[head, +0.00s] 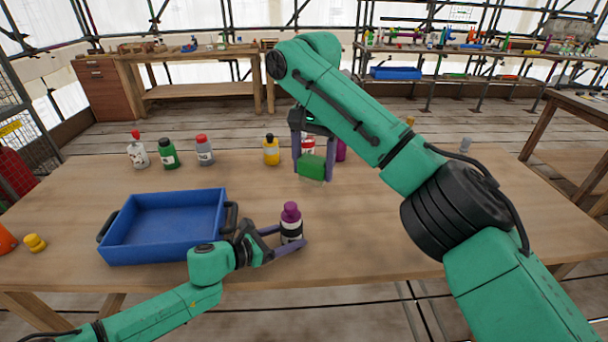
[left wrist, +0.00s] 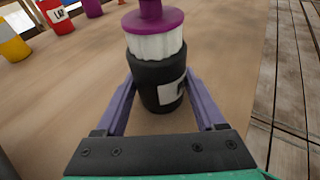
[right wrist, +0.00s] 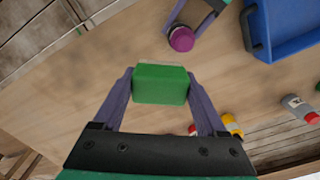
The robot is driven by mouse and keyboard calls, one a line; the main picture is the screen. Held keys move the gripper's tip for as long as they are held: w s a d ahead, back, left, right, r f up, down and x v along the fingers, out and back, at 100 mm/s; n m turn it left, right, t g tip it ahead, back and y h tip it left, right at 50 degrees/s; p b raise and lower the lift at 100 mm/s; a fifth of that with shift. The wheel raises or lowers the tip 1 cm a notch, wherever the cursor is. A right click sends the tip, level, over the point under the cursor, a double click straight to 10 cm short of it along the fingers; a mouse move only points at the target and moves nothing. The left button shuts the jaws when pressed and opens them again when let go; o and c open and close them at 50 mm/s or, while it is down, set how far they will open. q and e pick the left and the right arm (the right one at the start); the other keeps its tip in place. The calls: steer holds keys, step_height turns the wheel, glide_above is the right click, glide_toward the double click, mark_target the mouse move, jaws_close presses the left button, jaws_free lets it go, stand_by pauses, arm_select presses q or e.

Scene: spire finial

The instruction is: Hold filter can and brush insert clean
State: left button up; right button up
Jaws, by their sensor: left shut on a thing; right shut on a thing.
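A black filter can (left wrist: 158,85) with a white label stands upright on the table, also seen in the head view (head: 291,238). A white ribbed insert (left wrist: 156,42) with a purple cap (left wrist: 153,18) stands up out of its top. My left gripper (head: 290,238) is shut on the can, a finger on each side. My right gripper (head: 312,165) is shut on a green block (right wrist: 161,84), which seems to be the brush. It holds the block apart from the can, farther back over the table. The block's bristles are not clearly visible.
A blue tray (head: 108,240) stands left of the can. Several bottles stand at the back, among them a green one (head: 168,154) and a yellow one (head: 271,150). A red-and-white one (head: 308,142) and a purple one (head: 341,151) are partly behind my right gripper. The right front is clear.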

stand_by(0.4)
arm_select(q)
steer(key=o, duration=1)
steer(key=shift+c, duration=0.2)
steer(key=shift+a, duration=0.1)
steer(key=v, duration=1.1)
steer(key=shift+s+a+r, duration=0.25)
steer(key=shift+s, duration=0.1)
